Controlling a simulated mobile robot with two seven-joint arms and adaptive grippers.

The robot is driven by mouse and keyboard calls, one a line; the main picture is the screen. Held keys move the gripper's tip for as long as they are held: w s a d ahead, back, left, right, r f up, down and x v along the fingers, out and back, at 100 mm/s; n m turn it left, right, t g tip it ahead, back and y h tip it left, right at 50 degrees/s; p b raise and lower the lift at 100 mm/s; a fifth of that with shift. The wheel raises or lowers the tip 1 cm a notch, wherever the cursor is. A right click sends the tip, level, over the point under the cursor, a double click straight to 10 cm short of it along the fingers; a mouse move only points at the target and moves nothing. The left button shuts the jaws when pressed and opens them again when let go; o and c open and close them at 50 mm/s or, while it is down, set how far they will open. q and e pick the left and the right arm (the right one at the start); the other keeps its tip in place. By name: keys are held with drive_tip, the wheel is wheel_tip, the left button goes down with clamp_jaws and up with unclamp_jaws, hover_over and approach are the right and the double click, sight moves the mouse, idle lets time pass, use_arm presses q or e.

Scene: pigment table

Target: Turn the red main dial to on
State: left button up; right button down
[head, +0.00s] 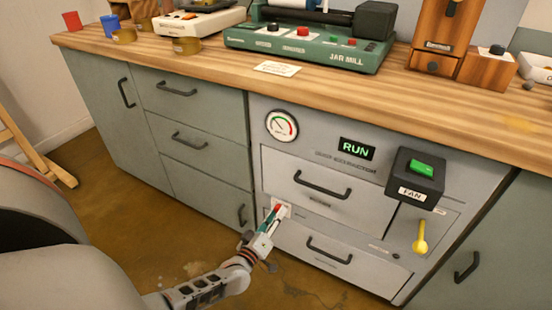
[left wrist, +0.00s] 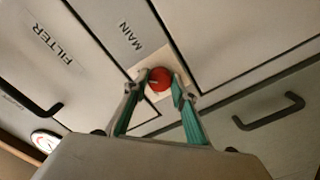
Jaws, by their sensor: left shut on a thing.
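The red main dial (left wrist: 159,79) sits on a pale plate (left wrist: 152,62) between the drawer fronts, close to the MAIN label (left wrist: 130,37) in the left wrist view. In the head view the dial (head: 278,208) shows at the left edge of the grey cabinet. My left gripper (left wrist: 161,80) has its two teal-backed fingers on either side of the dial and is shut on it. In the head view the left gripper (head: 272,218) partly covers the dial and its plate. My right gripper is in neither view.
Drawer handles (head: 322,185) stick out above and below the dial (head: 328,250). A lit green RUN display (head: 356,149), a round gauge (head: 282,126), a FAN box with a green switch (head: 420,167) and a yellow lever (head: 420,238) are on the same cabinet. The floor in front is clear.

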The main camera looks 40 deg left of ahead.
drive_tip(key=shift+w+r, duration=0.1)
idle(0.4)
use_arm(q)
drive_tip(key=o, duration=1.1)
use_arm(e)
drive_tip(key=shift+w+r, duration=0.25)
use_arm(q)
drive_tip(key=v, duration=1.2)
drive_tip(key=shift+s, duration=0.1)
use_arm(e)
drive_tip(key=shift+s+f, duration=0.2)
use_arm(q)
drive_tip(key=shift+f, duration=0.1)
